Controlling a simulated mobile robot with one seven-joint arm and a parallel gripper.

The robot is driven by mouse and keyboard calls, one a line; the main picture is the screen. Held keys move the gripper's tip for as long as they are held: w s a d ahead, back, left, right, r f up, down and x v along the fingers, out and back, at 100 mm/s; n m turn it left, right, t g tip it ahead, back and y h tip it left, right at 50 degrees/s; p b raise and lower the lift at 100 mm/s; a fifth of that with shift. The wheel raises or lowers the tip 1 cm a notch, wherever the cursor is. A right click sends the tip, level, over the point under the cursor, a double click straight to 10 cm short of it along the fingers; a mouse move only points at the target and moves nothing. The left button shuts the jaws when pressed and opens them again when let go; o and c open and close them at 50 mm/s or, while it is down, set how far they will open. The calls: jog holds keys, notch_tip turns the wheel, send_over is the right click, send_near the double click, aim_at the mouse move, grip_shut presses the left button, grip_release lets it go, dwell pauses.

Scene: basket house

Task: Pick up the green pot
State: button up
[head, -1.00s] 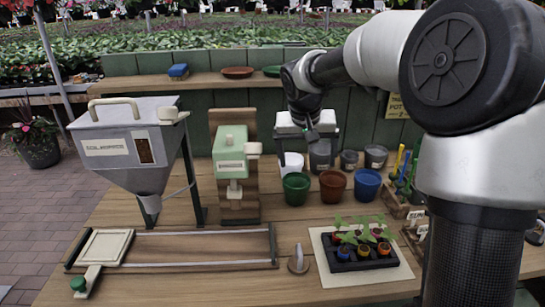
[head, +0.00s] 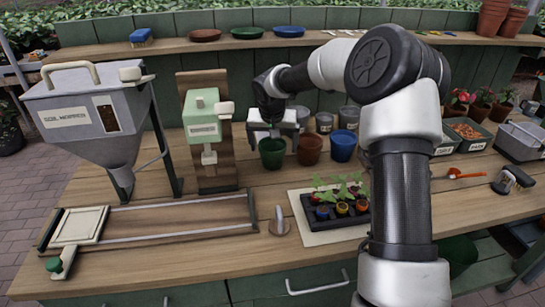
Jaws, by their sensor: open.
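The green pot (head: 272,153) stands upright on the wooden bench, at the left end of a row of pots, in the head view. A brown pot (head: 310,150) and a blue pot (head: 343,146) stand to its right. My gripper (head: 273,132) is open, its pale body and dark fingers just above and around the green pot's rim. The fingertips are partly hidden, and I cannot tell whether they touch the pot.
A green dispenser (head: 207,130) and a grey soil hopper (head: 85,115) stand to the left. A black seedling tray (head: 335,207) lies in front of the pots. Grey pots stand behind. Saucers, including a blue saucer (head: 288,31), sit on the back shelf.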

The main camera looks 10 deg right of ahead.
jog(key=x, duration=0.5)
jog(key=shift+w+a, duration=0.15)
jog(key=shift+w, duration=0.15)
jog(key=c, duration=1.1)
